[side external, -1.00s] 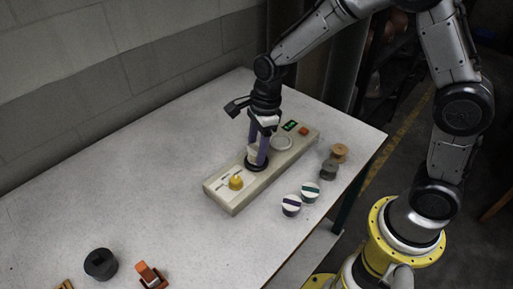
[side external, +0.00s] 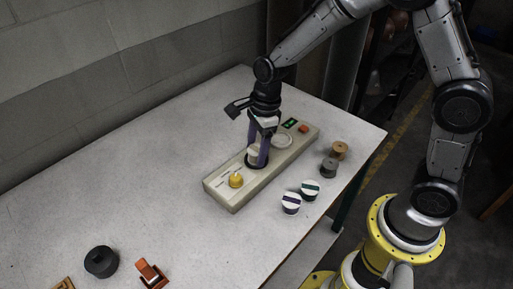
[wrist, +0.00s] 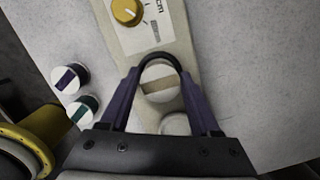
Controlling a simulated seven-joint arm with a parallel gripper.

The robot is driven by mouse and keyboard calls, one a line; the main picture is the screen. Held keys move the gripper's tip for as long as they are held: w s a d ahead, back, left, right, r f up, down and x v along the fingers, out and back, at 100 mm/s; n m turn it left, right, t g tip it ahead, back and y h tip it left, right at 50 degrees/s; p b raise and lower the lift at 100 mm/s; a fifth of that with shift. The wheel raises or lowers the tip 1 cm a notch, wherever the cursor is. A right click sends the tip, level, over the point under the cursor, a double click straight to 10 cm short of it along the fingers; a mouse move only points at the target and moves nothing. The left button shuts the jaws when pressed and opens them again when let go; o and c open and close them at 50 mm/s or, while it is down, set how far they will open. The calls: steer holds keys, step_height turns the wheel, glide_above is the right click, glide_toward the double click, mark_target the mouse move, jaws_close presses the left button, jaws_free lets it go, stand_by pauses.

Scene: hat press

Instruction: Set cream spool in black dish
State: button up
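The cream spool (wrist: 160,77) is a whitish round piece with a tan stripe across its top. In the wrist view it sits between my two purple fingers, which meet its sides. In the side view the spool (side external: 253,152) is partly covered by a finger. The black dish (side external: 250,165) is a dark ring on the beige panel, directly under the spool; its rim (wrist: 160,55) arcs around the far side of the spool in the wrist view. My gripper (side external: 258,160) points down at the dish, shut on the spool. Whether the spool touches the dish floor is hidden.
The beige panel (side external: 222,191) carries a yellow knob (side external: 236,180), a pale round plate (side external: 282,141) and an orange button (side external: 304,129). Purple-striped (side external: 291,203) and green-striped (side external: 310,190) spools, plus grey (side external: 329,168) and tan (side external: 340,150) ones, stand to the right.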

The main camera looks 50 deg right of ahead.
steer(key=shift+o, duration=1.2)
steer(key=s+d+r+t, duration=0.1)
steer(key=s+d+r, duration=0.1)
steer(key=r, duration=0.8)
steer(key=s+d+r+t, duration=0.1)
steer(key=s+d+r, duration=0.1)
steer(key=r, duration=0.8)
steer(key=s+d+f+n+t, duration=0.1)
steer(key=s+d+n, duration=0.1)
steer(key=s+n, duration=0.6)
steer(key=s+d+f+n+t+h, duration=0.1)
steer(key=s+d+f+n, duration=0.1)
steer(key=s+n, duration=0.7)
steer(key=n, duration=0.5)
steer(key=shift+s+d+n+t+h, duration=0.25)
steer(key=shift+s+n+t+h, duration=0.05)
steer(key=shift+t, duration=0.1)
